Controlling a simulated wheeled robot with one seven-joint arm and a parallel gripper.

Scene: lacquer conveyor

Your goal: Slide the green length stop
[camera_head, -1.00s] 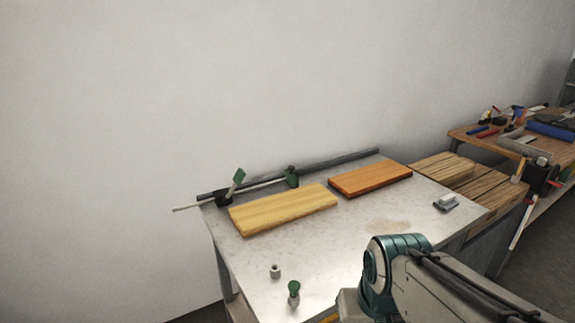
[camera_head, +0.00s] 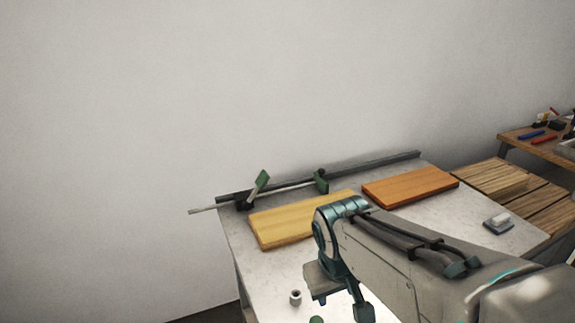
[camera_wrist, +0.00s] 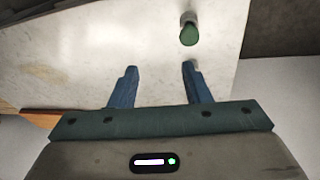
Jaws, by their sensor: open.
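A green block (camera_head: 321,182), which looks like the length stop, sits on the dark rail (camera_head: 390,160) along the back of the metal table. A green paddle-like lever (camera_head: 262,182) stands tilted on a black clamp at the rail's left end, by a thin rod. My gripper (camera_wrist: 158,68) is open and empty above the pale tabletop in the wrist view, well in front of the rail. The rail and green block are outside the wrist view. In the head view my arm hides much of the table front.
A yellow board (camera_head: 295,222) and an orange board (camera_head: 410,186) lie before the rail. A small metal ring (camera_head: 295,297) and a green-topped knob (camera_wrist: 189,32) are near the table's front. A grey-white block (camera_head: 498,223) lies at right, beside a slatted wooden surface (camera_head: 495,180).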

